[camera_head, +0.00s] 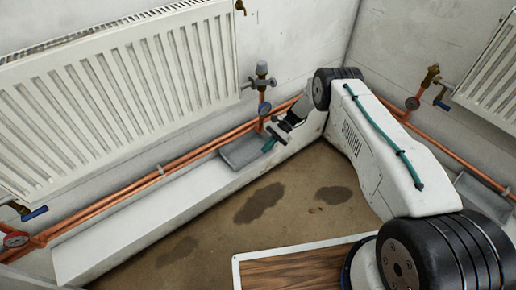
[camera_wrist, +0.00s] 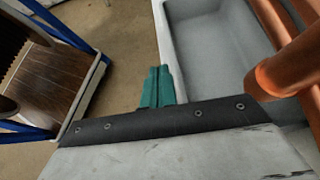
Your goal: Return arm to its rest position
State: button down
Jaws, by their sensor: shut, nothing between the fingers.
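My arm (camera_head: 375,145) reaches out from the lower right toward the corner, its wrist low by the left wall. My gripper (camera_head: 268,146) has teal fingers and is at the right end of a grey tray (camera_head: 237,155), below a gauge and valve. In the wrist view the teal fingers (camera_wrist: 157,86) lie side by side, shut and empty. They are beside the tray's near wall (camera_wrist: 164,42); I cannot tell whether they touch it. A dark plate and a pale surface fill the bottom of that view.
Copper pipes (camera_head: 190,157) run along the left wall under a white radiator (camera_head: 120,85). A grey-topped valve (camera_head: 262,72) and gauge (camera_head: 264,108) stand above my gripper. Another radiator (camera_head: 492,80) and valve (camera_head: 431,76) are at right. The brown floor (camera_head: 300,175) has dark patches and clear room.

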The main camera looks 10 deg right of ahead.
jog(key=shift+w+d, duration=0.1)
jog(key=shift+d, duration=0.1)
jog(key=s+f+n+g, duration=0.1)
jog(key=s+f, duration=0.1)
jog(key=s, duration=0.2)
jog(key=s+d+r+n+h, duration=0.25)
jog(key=s+r, duration=0.25)
jog(key=r, duration=0.8)
jog(key=s+d+r+n+h, duration=0.2)
jog(key=s+d+r+n, duration=0.15)
jog(key=r, duration=1.05)
jog(key=s+d+r+n+h, duration=0.2)
jog(key=s+r, duration=0.3)
jog(key=r, duration=0.8)
jog(key=s+d+r+n+t+h, duration=0.1)
jog(key=s+r+t, duration=0.3)
jog(key=s+r, duration=0.5)
jog(key=s+d+r+n+t+h, duration=0.2)
jog(key=s+r, duration=0.7)
jog(key=s, duration=0.9)
jog(key=shift+d+r+t, duration=0.15)
jog(key=shift+r+t, duration=0.25)
jog(key=shift+t, duration=0.5)
